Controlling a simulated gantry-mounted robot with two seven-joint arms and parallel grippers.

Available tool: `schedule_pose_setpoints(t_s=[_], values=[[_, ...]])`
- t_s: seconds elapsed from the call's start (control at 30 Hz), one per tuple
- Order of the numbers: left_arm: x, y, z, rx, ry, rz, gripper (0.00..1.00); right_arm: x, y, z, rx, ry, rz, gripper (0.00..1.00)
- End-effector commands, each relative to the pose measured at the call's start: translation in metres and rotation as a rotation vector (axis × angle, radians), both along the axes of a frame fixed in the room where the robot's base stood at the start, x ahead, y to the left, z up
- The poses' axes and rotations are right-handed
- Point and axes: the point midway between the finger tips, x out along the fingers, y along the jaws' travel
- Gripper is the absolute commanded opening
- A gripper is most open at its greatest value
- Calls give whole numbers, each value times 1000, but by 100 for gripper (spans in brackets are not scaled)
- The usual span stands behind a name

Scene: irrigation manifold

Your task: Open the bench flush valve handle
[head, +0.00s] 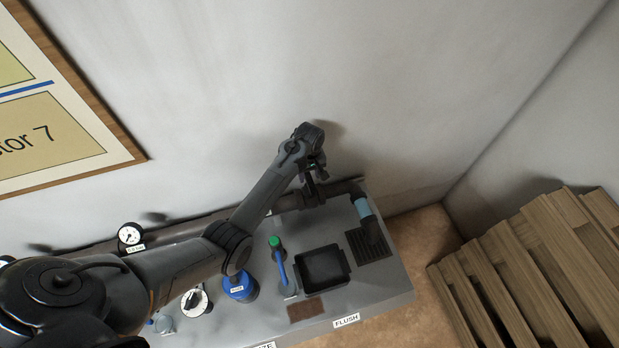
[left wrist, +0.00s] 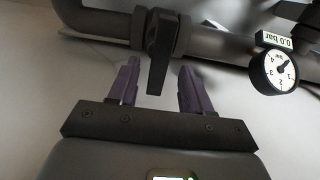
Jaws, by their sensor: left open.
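A dark lever handle (left wrist: 158,45) sits on a grey pipe (left wrist: 105,22) in the left wrist view, its free end pointing toward my palm. I take it to be the flush valve handle; no label shows on it. My left gripper (left wrist: 159,78) is open, one purple finger on each side of the lever, with a visible gap to both. In the head view my left gripper (head: 312,188) is at the back of the bench (head: 385,285), by the pipe near the wall; the handle is hard to make out there. My right gripper is not in view.
A gauge (left wrist: 274,72) beside the pipe reads 0.0 bar. On the bench are a black tray (head: 322,270), a blue lever with a green end (head: 278,262), a blue cap (head: 240,288) and a FLUSH label (head: 346,320). Wooden slats (head: 520,270) stand right.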

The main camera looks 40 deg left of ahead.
Motion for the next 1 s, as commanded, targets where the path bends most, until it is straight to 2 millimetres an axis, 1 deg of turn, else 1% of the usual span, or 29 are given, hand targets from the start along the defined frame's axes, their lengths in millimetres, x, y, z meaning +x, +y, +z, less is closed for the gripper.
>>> schedule_pose_setpoints(t_s=[0.1,0.23,0.4,0.63,0.67,0.9,0.97,1.0], values=[[0,0,-15,0,2,1,49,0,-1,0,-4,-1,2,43],[0,0,-25,1,1,0,49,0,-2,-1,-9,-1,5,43],[0,0,-30,1,-1,0,49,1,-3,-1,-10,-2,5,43],[0,0,-30,1,-1,0,49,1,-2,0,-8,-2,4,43],[0,0,-30,1,-1,0,46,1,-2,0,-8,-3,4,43],[0,0,-30,1,-1,0,9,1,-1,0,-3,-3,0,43],[0,0,-30,1,-1,0,0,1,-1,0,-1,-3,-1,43],[0,0,-30,1,-1,0,0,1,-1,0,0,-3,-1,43]])
